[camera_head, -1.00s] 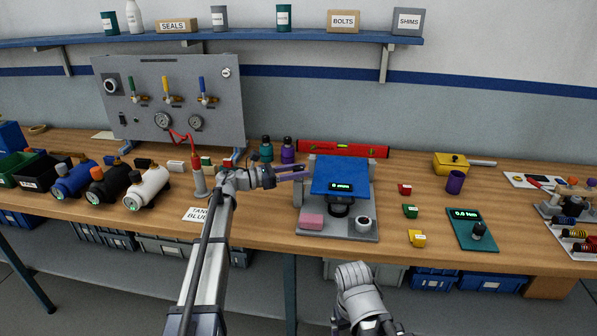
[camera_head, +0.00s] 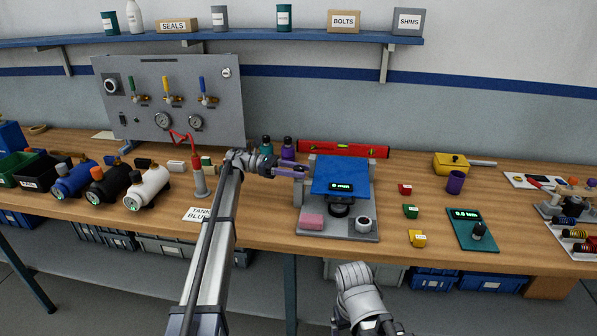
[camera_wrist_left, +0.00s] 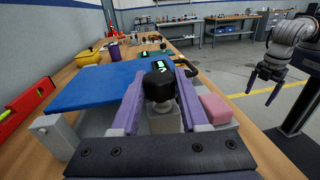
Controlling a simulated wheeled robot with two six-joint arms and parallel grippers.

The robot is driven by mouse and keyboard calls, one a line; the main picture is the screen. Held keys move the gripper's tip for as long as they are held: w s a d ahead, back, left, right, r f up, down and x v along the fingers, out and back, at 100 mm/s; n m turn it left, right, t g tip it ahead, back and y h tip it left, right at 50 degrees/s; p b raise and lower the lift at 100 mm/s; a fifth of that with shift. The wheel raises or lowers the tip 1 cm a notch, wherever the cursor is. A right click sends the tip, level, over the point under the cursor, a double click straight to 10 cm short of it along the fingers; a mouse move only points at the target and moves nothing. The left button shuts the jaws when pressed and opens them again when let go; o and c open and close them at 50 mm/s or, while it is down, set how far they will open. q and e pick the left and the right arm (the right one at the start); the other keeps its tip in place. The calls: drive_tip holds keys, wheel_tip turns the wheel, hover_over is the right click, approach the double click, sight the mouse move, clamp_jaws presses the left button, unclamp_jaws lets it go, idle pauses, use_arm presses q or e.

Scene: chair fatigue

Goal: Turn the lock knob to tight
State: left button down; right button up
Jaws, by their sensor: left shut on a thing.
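The black lock knob (camera_wrist_left: 158,84) sits on a pale post at the side of the test rig (camera_head: 367,231). My left gripper (camera_wrist_left: 160,88) has a purple finger on each side of the knob and is shut on it. In the head view my left gripper (camera_head: 303,172) reaches the left edge of the rig, and the knob is hard to make out there. The rig has a blue padded seat (camera_head: 342,173) with a small lit display (camera_head: 341,188). My right gripper (camera_wrist_left: 263,88) shows in the left wrist view, away from the bench, with its fingers apart and empty.
A pink block (camera_head: 312,221) and a small white cup (camera_head: 363,224) sit on the rig's front. A red level (camera_head: 343,149) lies behind it. Bottles stand behind my left gripper. Small coloured blocks lie to the right. Cylinders and a valve panel (camera_head: 170,100) are at left.

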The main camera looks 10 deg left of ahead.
idle(0.4)
use_arm(q)
drive_tip(key=shift+c, duration=2.1)
unclamp_jaws()
